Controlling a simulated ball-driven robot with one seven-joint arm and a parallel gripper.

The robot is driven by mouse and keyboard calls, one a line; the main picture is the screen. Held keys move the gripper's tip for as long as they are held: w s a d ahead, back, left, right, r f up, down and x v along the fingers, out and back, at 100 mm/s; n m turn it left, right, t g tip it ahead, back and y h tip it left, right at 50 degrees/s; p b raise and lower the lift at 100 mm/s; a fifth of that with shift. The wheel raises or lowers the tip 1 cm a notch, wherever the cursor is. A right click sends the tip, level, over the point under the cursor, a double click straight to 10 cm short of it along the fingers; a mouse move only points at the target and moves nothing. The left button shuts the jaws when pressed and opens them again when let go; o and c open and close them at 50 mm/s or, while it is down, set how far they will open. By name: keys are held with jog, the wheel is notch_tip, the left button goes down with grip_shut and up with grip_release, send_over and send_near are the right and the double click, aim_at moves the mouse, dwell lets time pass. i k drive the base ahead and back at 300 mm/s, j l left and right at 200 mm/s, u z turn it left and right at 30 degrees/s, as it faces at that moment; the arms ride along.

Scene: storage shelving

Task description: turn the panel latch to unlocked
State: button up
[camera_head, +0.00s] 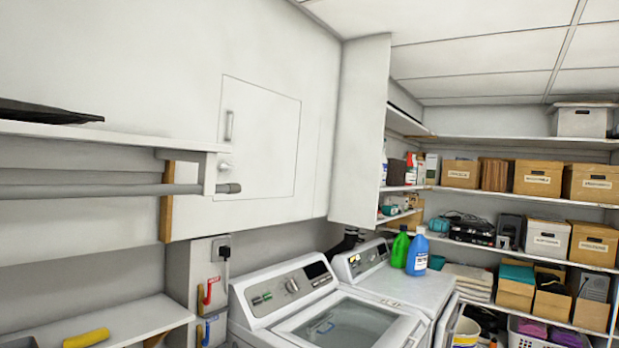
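A square white panel (265,150) is set flush in the white wall cabinet at left centre, outlined by a thin seam. A small upright handle (229,126) is at its left edge. Below the handle is a small pale knob-like latch (225,166), partly behind or close beside the end of a shelf bracket. The latch is too small to tell which way it is turned. The panel looks closed. My gripper is not in view.
A white shelf (110,135) with a grey rail (90,191) and bracket (209,172) juts in from the left, near the latch. Below stand a washer (310,305) and a second machine (400,285) with green (400,248) and blue (417,255) bottles. Loaded shelves fill the right.

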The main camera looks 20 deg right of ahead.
aim_at(223, 168)
jog(key=z, duration=0.15)
jog(key=i+l, duration=0.15)
jog(key=i, duration=0.3)
jog(key=i+l, duration=0.2)
jog(key=i, duration=0.3)
